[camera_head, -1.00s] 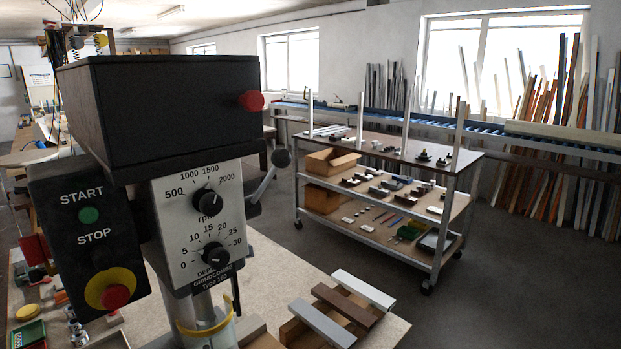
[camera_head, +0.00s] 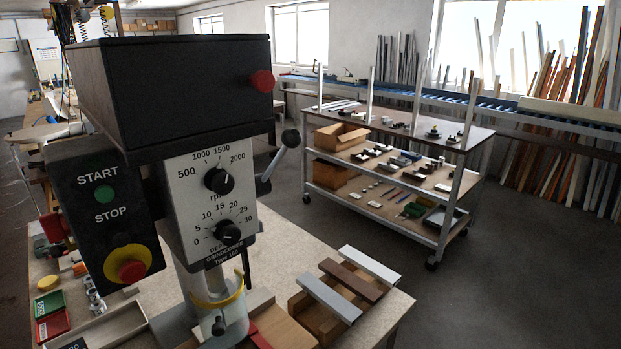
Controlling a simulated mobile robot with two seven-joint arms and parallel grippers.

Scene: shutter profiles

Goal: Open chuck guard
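The drill press head (camera_head: 180,90) fills the left of the head view, with a black top housing and a grey dial panel (camera_head: 213,205). Below the panel, the chuck guard (camera_head: 217,306) shows as a clear sleeve with a yellow ring (camera_head: 218,298) around the chuck area. A small dark knob (camera_head: 218,326) sits at its front. The guard appears to be around the chuck; whether it is latched I cannot tell. Neither of my grippers is in view.
The control box with START and STOP buttons (camera_head: 131,264) is at the left. A feed lever (camera_head: 290,138) sticks out at the right. Profiles (camera_head: 328,297) lie on a wooden block on the bench (camera_head: 285,240). Small trays (camera_head: 52,325) lie at the lower left. A shelf trolley (camera_head: 440,235) stands behind, with open floor around it.

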